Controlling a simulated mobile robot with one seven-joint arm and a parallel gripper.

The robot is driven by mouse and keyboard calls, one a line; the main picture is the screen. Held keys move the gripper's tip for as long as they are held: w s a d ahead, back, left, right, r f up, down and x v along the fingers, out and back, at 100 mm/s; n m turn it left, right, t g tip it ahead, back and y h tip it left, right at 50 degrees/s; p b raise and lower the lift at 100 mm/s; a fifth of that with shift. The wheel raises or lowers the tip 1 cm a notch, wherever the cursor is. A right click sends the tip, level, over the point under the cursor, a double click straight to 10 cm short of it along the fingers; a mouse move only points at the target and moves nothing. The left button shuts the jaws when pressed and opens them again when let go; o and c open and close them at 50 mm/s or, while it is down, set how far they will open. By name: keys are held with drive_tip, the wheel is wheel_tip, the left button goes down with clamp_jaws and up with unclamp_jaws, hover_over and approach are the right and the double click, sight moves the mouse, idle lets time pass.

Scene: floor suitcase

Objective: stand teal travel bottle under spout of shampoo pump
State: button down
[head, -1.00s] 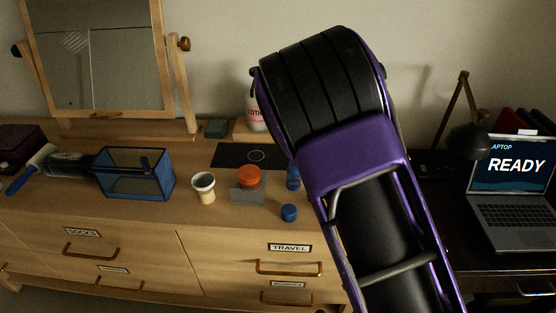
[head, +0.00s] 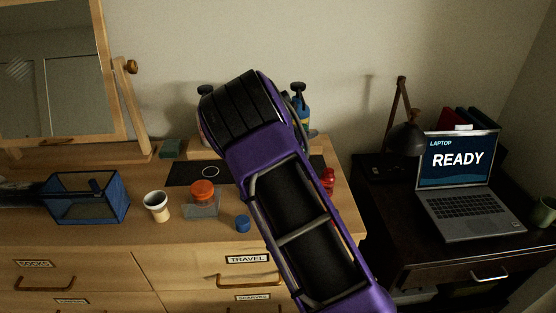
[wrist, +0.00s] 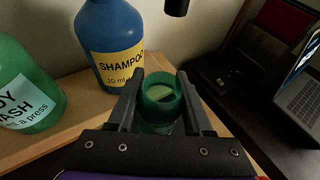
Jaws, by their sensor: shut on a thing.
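The teal travel bottle (wrist: 158,103) is between the two fingers of my gripper (wrist: 160,85) in the wrist view. The fingers are shut on it, and its open mouth faces the camera. The shampoo pump is a blue bottle with a yellow label (wrist: 112,50), just beyond and left of the travel bottle. A black spout end (wrist: 177,7) shows at the top edge, beyond and slightly right of the travel bottle's mouth. In the head view the shampoo pump (head: 302,108) shows partly behind my arm, with its black pump head. My gripper and the travel bottle are hidden there.
A green body wash bottle (wrist: 22,90) stands left of the shampoo. On the dresser are a black mat (head: 185,174), an orange-lidded jar (head: 203,190), a cup (head: 156,205), a blue cap (head: 242,223), a blue mesh basket (head: 88,205) and a red bottle (head: 328,180).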

drive_tip(key=shift+f, duration=3.55)
drive_tip(key=shift+b, duration=0.35)
drive_tip(key=shift+f, duration=0.2)
drive_tip(key=shift+c, duration=1.6)
unclamp_jaws()
drive_tip(key=shift+r, duration=0.1)
drive_tip(key=shift+r, duration=0.25)
drive_tip(key=v, duration=1.2)
drive_tip(key=shift+f, duration=0.2)
drive_tip(key=shift+r, duration=0.1)
